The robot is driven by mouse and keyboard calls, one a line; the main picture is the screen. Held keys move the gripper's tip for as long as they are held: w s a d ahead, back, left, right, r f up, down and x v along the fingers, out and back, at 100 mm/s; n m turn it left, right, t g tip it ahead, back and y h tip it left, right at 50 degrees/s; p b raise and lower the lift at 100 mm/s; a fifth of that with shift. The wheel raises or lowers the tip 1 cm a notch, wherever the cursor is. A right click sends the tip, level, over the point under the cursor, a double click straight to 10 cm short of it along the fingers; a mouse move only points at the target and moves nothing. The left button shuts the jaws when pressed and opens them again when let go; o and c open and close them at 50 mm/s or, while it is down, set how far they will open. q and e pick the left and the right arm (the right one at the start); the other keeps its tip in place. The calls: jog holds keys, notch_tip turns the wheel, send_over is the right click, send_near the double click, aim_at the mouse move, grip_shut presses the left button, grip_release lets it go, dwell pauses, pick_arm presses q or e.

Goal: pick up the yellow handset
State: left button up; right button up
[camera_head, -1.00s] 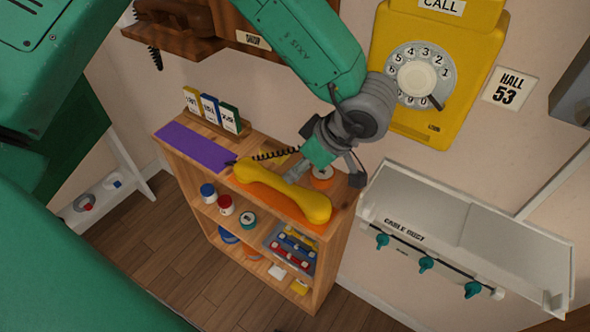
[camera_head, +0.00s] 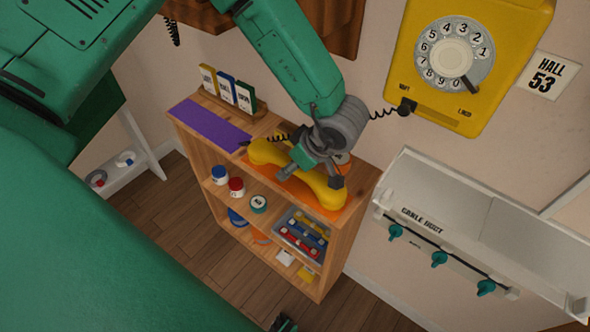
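The yellow handset (camera_head: 268,152) lies on an orange patch on top of the wooden shelf unit (camera_head: 362,186). My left gripper (camera_head: 316,171) is over the handset's middle, pointing down, and hides part of the handle. Its fingers look spread apart; whether they touch the handset is not clear. Both ends of the handset show on either side of it. A black coiled cord runs near the handset and toward the yellow wall phone (camera_head: 408,75). A small dark tip at the bottom edge, seemingly my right gripper (camera_head: 285,323), is mostly cut off.
A purple strip (camera_head: 209,124) and a stand of coloured cards (camera_head: 228,90) share the shelf top. Jars and a tray (camera_head: 301,233) sit on lower shelves. A white cable duct (camera_head: 440,210) with teal knobs is at the right. A wooden wall shelf (camera_head: 330,30) is above.

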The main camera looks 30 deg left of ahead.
pick_arm(q)
jog(key=shift+x, duration=1)
jog(key=shift+r, duration=0.1)
jog(key=shift+d, duration=0.2)
jog(key=shift+a+p, duration=0.15)
jog(key=shift+p, duration=0.15)
grip_shut()
